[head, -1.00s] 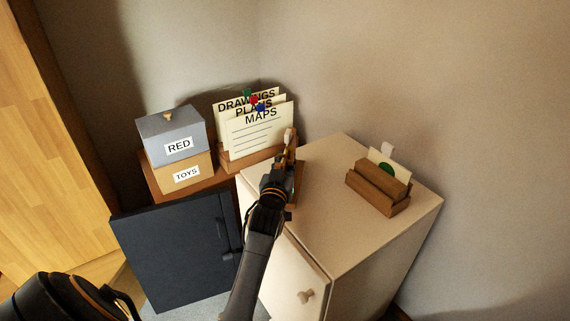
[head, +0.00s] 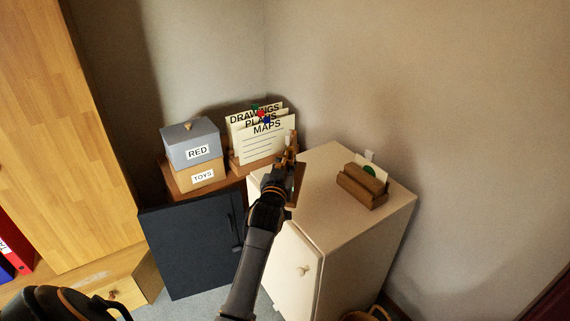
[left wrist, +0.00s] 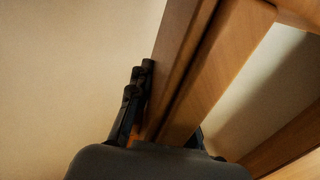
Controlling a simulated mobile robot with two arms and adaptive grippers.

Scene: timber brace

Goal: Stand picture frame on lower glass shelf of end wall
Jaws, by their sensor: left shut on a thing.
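My left gripper (head: 289,163) is at the left edge of the white cabinet's top, in the middle of the head view. It is shut on a brown wooden piece (head: 299,180), likely the picture frame, seen nearly edge-on and partly hidden by the gripper. In the left wrist view, the gripper (left wrist: 165,105) has dark fingers on either side of a wooden bar (left wrist: 222,60). More wood crosses the lower right there. Whether the frame touches the cabinet top I cannot tell. No glass shelf shows.
The white cabinet (head: 335,215) carries a wooden holder (head: 362,187) with cards. Behind on the left, a brown surface holds stacked boxes (head: 192,155) and a file rack (head: 262,140). A dark door panel (head: 190,245) stands in front. A wooden bookcase (head: 75,140) is at far left.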

